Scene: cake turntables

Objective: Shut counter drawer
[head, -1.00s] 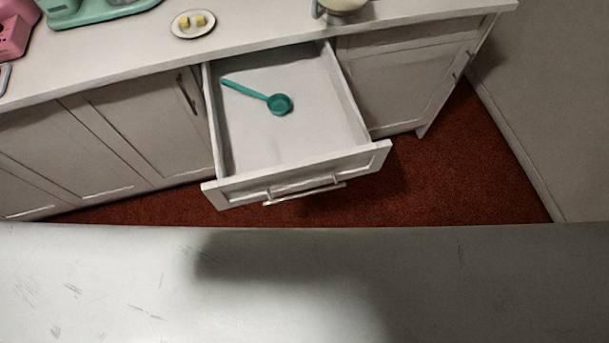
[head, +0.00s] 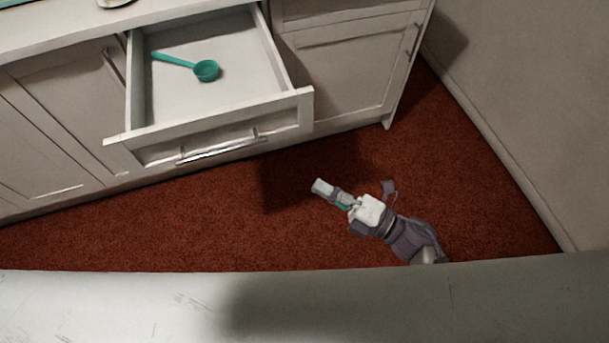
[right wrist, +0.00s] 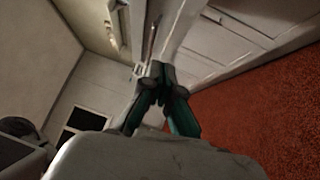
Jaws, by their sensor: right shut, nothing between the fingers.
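The counter drawer (head: 225,128) stands pulled out from the white counter in the head view. Its front has a metal bar handle (head: 218,147). A teal scoop (head: 205,70) lies inside on the drawer floor. My right gripper (head: 319,186) is in front of the drawer, below and right of its front's right end, apart from it in the picture. The gripper's fingers are together with nothing between them; they also show in the right wrist view (right wrist: 160,84). My left gripper is not in the frames.
White cabinet doors (head: 350,75) flank the drawer. A plate (head: 115,3) is cut off at the top edge on the counter. Red carpet (head: 480,190) covers the clear floor in front. A wall (head: 530,90) closes the right side.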

